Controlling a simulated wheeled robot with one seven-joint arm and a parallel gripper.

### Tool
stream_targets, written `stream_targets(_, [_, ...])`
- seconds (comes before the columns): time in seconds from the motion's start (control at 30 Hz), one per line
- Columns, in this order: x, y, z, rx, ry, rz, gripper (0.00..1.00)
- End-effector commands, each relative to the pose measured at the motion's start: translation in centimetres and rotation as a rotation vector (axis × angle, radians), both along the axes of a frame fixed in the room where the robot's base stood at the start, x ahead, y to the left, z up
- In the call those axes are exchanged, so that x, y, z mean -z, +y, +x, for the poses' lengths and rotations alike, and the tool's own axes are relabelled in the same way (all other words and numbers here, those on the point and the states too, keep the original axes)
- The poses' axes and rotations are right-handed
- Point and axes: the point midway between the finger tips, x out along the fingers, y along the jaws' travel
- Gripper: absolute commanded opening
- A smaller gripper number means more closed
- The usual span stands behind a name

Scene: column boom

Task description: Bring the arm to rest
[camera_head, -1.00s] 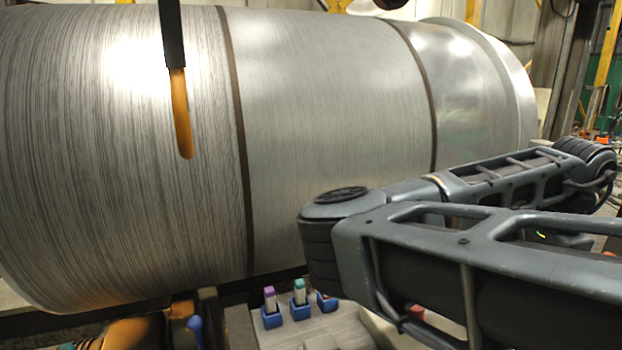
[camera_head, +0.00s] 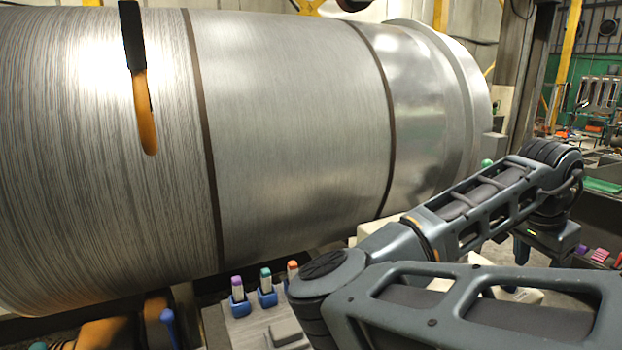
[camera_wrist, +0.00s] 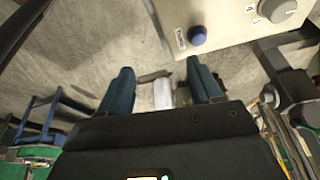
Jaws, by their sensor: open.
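My arm reaches across the lower right of the head view, bent at its elbow, with the wrist end at the far right. My gripper (camera_wrist: 161,76) shows in the wrist view with its two dark blue fingers spread apart. The fingers hold nothing. A pale cylindrical thing shows in the gap between them, seemingly farther off; its distance is hard to tell. In the head view the gripper hangs below the wrist and is too small and dark to make out well.
A large metal drum (camera_head: 290,130) fills the left and middle. An orange-tipped dark bar (camera_head: 142,110) hangs before it. Capped sticks in blue holders (camera_head: 267,297) stand below. The wrist view shows a control box (camera_wrist: 226,22) with a blue button, near the right finger, and grey floor (camera_wrist: 65,55).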

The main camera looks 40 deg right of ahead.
Motion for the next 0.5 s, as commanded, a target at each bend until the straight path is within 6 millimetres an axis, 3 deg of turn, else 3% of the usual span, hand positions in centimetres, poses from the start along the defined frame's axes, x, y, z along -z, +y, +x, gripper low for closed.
stream_targets(0.3, [-3.3, -5.3, -3.1, -0.130, 0.226, -0.397, 0.64])
stream_targets(0.5, [-6.6, -7.3, -2.4, -0.294, 0.368, -0.685, 0.64])
